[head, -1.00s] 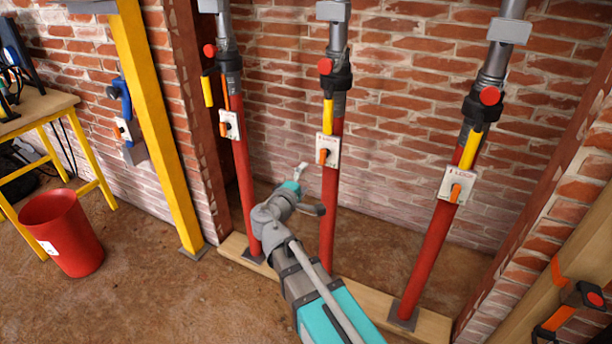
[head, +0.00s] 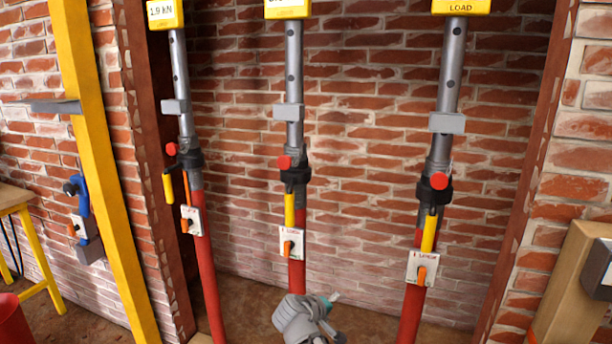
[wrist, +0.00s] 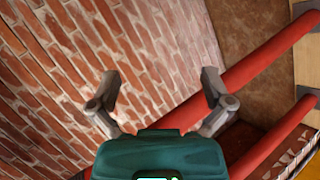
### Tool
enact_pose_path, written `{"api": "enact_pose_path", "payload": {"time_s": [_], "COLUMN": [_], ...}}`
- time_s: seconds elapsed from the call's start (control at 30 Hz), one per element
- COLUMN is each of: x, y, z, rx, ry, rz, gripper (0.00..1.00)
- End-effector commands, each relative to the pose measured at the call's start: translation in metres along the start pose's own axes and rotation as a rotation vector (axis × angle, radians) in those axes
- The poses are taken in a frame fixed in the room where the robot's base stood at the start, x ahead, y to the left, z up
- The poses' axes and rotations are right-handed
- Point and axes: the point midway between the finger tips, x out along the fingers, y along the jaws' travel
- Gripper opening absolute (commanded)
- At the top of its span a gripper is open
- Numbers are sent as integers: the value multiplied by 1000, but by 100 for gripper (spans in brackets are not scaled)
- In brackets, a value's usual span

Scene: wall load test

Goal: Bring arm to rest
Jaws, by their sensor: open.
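My gripper (wrist: 160,88) is open in the wrist view, with its two grey fingers apart and nothing between them. Brick wall shows beyond the fingers, and a red prop tube (wrist: 255,75) runs diagonally behind the right finger. In the head view my arm's wrist is low in the picture, in front of the foot of the middle prop (head: 297,272); the gripper's fingers are hard to make out there. The left prop (head: 205,265) and right prop (head: 412,310) stand upright on either side.
Yellow load boxes (head: 461,7) top the props. A yellow post (head: 95,170) with a blue tool (head: 83,198) stands at left. A red bucket (head: 12,322) and yellow-legged table (head: 15,200) are at the far left. A wooden post (head: 572,285) is at right.

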Motion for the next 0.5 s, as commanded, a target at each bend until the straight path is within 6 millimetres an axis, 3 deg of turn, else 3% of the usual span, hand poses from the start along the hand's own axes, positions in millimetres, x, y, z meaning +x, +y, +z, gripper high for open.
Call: {"api": "enact_pose_path", "payload": {"time_s": [0.03, 0.23, 0.5], "x": [10, 33, 39], "y": [-1, -15, -37], "z": [18, 74, 134], "rx": [38, 180, 363], "ry": [-46, -208, -388], "rz": [-50, -266, -562], "gripper": [100, 100, 100]}}
